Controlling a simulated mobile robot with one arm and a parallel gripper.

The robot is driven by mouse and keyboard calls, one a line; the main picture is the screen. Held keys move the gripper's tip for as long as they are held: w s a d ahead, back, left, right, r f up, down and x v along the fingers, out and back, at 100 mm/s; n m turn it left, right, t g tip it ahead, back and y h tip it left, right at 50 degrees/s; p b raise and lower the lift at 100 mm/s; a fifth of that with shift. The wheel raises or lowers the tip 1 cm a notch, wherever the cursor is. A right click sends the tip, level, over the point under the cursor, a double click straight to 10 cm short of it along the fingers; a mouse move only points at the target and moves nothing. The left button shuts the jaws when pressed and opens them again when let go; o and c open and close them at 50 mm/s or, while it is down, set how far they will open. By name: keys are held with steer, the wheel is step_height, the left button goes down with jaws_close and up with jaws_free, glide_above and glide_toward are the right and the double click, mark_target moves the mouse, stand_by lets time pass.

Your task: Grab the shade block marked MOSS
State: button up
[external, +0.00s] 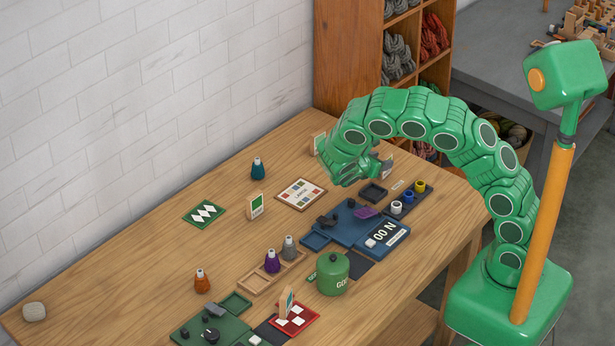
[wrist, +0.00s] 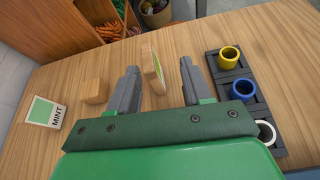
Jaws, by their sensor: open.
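My gripper (wrist: 159,66) is open, its two grey fingers pointing away across the table in the wrist view. Between the fingertips stands an upright, thin wooden block (wrist: 154,66) with a green-tinted face seen nearly edge-on; its marking is not readable. No jaw is clearly touching it. In the external view my gripper (external: 381,166) is low over the far right part of the table, hiding part of that area. A block marked MINT (wrist: 46,112) stands to the left in the wrist view. No label reading MOSS is legible.
A plain wooden block (wrist: 95,91) is just left of the left finger. Other green-labelled blocks (external: 256,206) (external: 287,302) stand farther off. A shelf (external: 350,55) is behind the table.

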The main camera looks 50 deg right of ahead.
steer(key=shift+w+a+f+n+t, duration=0.1)
steer(key=shift+w+f+n+t, duration=0.2)
steer(key=shift+f, duration=0.4)
steer(key=shift+w+a+f+n+t, duration=0.1)
steer(key=shift+w+f+n, duration=0.2)
steer(key=shift+f+n, duration=0.3)
steer(key=shift+w+x, duration=0.1)
steer(key=shift+x, duration=1.8)
steer(key=shift+w+x, duration=0.15)
steer(key=shift+x, duration=1.8)
steer(key=shift+c, duration=0.3)
jaws_close()
